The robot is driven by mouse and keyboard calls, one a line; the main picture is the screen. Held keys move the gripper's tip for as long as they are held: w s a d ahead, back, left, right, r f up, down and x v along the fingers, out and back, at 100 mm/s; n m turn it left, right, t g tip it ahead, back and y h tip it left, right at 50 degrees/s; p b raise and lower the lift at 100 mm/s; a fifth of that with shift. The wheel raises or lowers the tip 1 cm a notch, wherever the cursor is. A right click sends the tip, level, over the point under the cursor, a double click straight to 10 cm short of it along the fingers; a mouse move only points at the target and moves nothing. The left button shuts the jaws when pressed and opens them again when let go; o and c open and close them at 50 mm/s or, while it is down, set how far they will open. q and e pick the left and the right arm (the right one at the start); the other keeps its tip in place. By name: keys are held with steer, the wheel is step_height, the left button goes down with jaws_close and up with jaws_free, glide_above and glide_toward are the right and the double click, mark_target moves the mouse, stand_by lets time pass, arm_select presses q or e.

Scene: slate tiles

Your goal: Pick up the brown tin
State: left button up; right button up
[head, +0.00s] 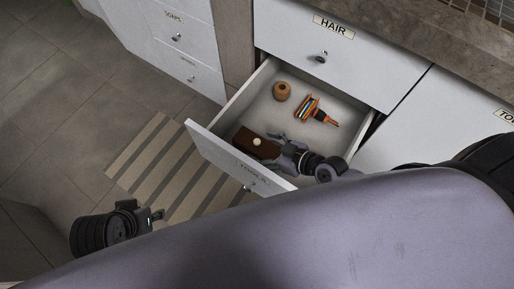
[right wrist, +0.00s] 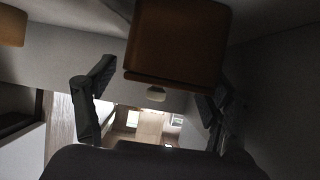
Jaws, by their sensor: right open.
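The brown tin (head: 242,139) is a dark brown, boxy thing with a small pale knob, lying in the front left part of the open drawer (head: 350,107). My right gripper (head: 271,146) reaches into the drawer, open, just right of the tin. In the right wrist view the tin (right wrist: 178,42) shows large ahead of the spread fingers (right wrist: 160,82), with its knob below it; I cannot tell whether they touch it. My left gripper (head: 156,215) is outside the drawer at lower left; its finger opening is too small to judge.
A round tan pot (head: 281,91) and an orange striped item (head: 315,110) lie farther back in the drawer. The drawer front (head: 222,160) and side walls surround my right gripper. A striped rug (head: 160,160) lies on the floor; closed drawers stand behind.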

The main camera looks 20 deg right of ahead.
mark_target(245, 151)
steer(key=shift+x, duration=1.35)
steer(key=shift+c, duration=0.4)
steer(key=c, duration=1.4)
steer(key=shift+r, duration=0.1)
steer(key=shift+c, duration=0.8)
